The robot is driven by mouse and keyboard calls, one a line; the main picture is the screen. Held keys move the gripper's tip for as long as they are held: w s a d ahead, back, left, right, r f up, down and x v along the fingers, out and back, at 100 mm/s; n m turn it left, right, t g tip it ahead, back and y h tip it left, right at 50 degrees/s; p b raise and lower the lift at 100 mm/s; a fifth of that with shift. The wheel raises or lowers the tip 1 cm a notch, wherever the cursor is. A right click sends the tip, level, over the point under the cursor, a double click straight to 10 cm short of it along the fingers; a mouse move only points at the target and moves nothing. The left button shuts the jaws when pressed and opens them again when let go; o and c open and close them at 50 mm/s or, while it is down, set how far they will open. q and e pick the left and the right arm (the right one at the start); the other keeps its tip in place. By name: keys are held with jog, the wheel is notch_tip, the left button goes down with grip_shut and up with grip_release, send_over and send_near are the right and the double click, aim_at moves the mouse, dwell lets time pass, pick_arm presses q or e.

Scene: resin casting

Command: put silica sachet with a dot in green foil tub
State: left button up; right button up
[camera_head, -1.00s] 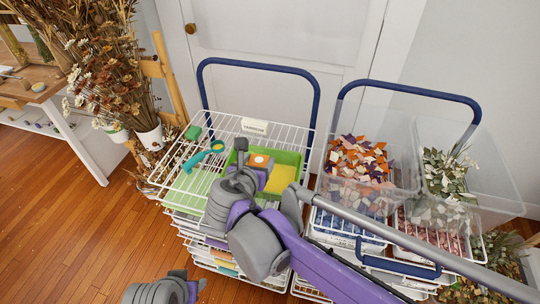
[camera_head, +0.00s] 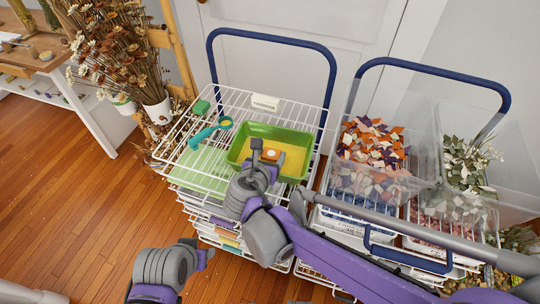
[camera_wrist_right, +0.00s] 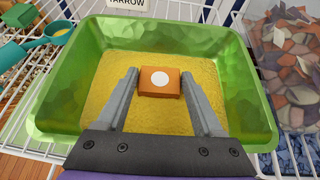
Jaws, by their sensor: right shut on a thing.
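The green foil tub (camera_head: 243,139) stands on the top wire shelf of the left cart, with yellow material covering its bottom. In the right wrist view, the tub (camera_wrist_right: 250,95) fills most of the picture. The silica sachet is an orange block with a white dot (camera_wrist_right: 161,80). My right gripper (camera_wrist_right: 160,90) is shut on it, with a fingertip at each side, over the yellow bottom. I cannot tell whether the sachet touches that bottom. In the head view, my right gripper (camera_head: 266,158) partly covers the sachet. My left gripper (camera_head: 203,256) is at the lower left, its jaws unclear.
A teal scoop (camera_head: 210,131) and a small green block (camera_head: 201,107) lie left of the tub. A white label (camera_head: 265,102) is on the shelf's back edge. Clear bins of orange and purple pieces (camera_head: 370,145) and pale leaves (camera_head: 465,165) stand on the right cart.

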jog(key=shift+f, duration=0.1)
jog(key=o, duration=1.3)
jog(key=p+v, duration=0.1)
jog(key=v, duration=1.1)
jog(key=shift+p, duration=0.35)
